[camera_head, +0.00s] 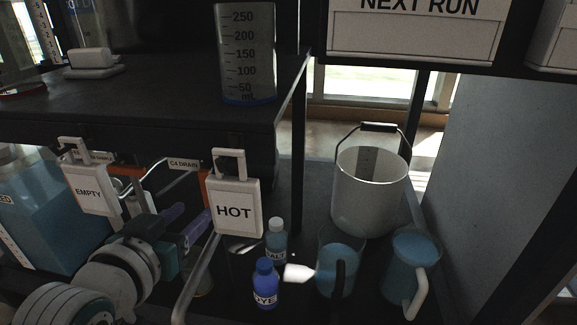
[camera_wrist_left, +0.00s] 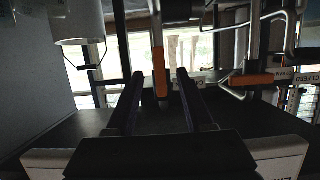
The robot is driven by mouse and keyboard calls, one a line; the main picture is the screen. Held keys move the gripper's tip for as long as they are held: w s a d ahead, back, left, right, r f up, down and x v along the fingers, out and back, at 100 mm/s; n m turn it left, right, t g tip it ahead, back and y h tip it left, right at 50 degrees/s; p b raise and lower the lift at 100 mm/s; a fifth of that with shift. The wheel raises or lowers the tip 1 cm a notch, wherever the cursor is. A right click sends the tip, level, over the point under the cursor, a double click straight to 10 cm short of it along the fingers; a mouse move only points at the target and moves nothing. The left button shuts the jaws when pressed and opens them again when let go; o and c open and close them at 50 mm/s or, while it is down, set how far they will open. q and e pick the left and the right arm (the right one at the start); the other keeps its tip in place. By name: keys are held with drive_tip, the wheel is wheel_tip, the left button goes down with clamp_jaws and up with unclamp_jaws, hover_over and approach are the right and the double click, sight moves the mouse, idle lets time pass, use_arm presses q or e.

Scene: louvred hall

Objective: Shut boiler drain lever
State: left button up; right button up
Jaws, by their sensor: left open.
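My left gripper (camera_head: 186,221) comes in from the left with its two purple fingers apart and empty, below a label reading like "C4 DRAIN" (camera_head: 184,164). An orange lever handle (camera_head: 214,185) shows near that label, partly hidden by the white HOT tag. In the left wrist view, an upright orange handle (camera_wrist_left: 160,73) lies between the two dark fingertips (camera_wrist_left: 160,76), apart from both in the picture. A second orange handle (camera_wrist_left: 252,80) lies level to the right. I cannot tell for sure which handle is the boiler drain lever. My right gripper is not in view.
The HOT tag (camera_head: 235,211) and EMPTY tag (camera_head: 88,193) hang near metal pipes. Bottles (camera_head: 265,287), a blue-filled beaker (camera_head: 334,277), a jug (camera_head: 412,262) and a white bucket (camera_head: 368,195) stand at right. The dark counter (camera_head: 130,103) overhangs the gripper area.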

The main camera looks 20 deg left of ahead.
use_arm(q)
drive_tip(key=b+x, duration=0.4)
drive_tip(key=x, duration=0.1)
drive_tip(key=shift+w+f, duration=0.1)
drive_tip(key=shift+f, duration=0.2)
drive_tip(key=shift+r+p, duration=0.3)
drive_tip(key=shift+r, duration=0.05)
drive_tip(key=shift+w+a+f+b, duration=0.1)
drive_tip(key=shift+w+f+b, duration=0.15)
drive_tip(key=shift+w+b, duration=0.1)
drive_tip(key=shift+w+a, duration=0.15)
drive_tip(key=shift+w, duration=0.3)
drive_tip(key=shift+c, duration=0.4)
drive_tip(key=shift+s, duration=0.1)
clamp_jaws()
